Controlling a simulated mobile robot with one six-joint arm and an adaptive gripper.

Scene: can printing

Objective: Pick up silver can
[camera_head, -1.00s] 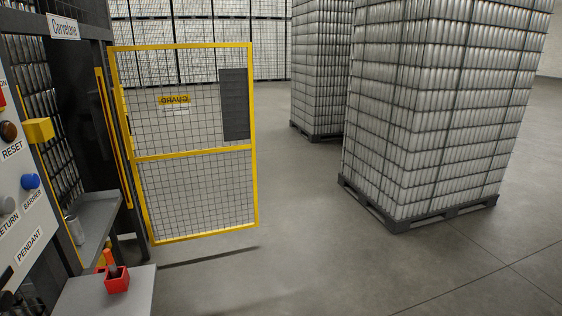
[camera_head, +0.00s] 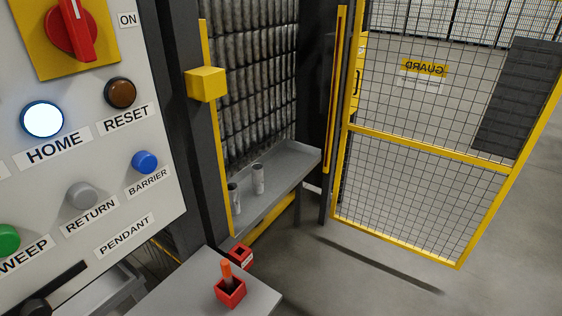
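Two small silver cans stand upright on a grey metal shelf (camera_head: 285,171) inside the machine opening. One silver can (camera_head: 258,179) stands toward the middle of the shelf. The other can (camera_head: 234,197) stands nearer the left post and is partly hidden by its yellow edge. Behind them is a tall wall of stacked silver cans (camera_head: 255,90). My gripper is not in view.
A control panel (camera_head: 105,215) with labelled buttons fills the left; its HOME button (camera_head: 42,119) glows. A grey table (camera_head: 190,290) in front holds a red box (camera_head: 231,292) with an orange-handled tool. A yellow-framed guard door (camera_head: 425,150) stands right, with open floor before it.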

